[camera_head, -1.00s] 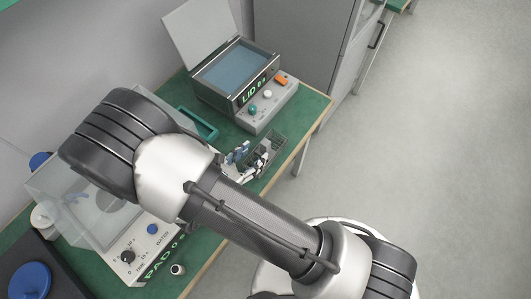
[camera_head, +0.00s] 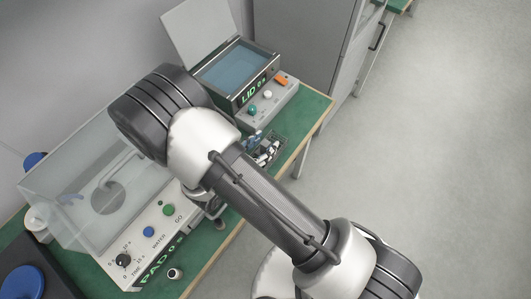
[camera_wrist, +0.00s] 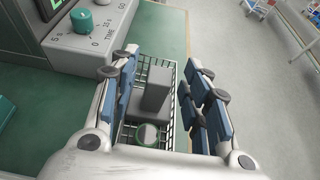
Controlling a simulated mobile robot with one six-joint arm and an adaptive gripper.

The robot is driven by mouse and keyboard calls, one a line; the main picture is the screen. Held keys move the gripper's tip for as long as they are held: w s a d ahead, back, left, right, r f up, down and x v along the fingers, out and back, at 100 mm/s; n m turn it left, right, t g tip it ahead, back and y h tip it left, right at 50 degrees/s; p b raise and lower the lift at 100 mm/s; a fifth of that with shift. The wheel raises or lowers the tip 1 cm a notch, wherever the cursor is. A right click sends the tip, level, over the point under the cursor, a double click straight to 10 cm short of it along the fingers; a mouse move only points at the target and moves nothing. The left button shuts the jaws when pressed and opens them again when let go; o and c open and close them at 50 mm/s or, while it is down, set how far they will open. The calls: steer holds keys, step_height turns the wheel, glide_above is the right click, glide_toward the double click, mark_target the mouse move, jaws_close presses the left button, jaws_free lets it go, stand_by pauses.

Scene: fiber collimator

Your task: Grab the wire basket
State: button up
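The wire basket (camera_wrist: 173,118) is a dark, open grid box on the green bench top, near its edge. A grey block (camera_wrist: 157,88) and a round, green-rimmed piece (camera_wrist: 147,134) show inside it in the wrist view. My gripper (camera_wrist: 162,76) is open, with one blue-padded finger on either side of the basket. Whether the pads touch its walls, I cannot tell. In the head view the basket (camera_head: 278,153) shows only in part, beyond my arm; my fingers and arm hide the rest.
The LID bath (camera_head: 243,75), its lid raised, stands behind the basket; its control box (camera_wrist: 92,28) is close by in the wrist view. The PAD machine (camera_head: 150,240) with a clear cover is at left. The green bench (camera_head: 312,103) ends at right, with open floor beyond.

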jaws_close()
stand_by(0.3)
stand_by(0.5)
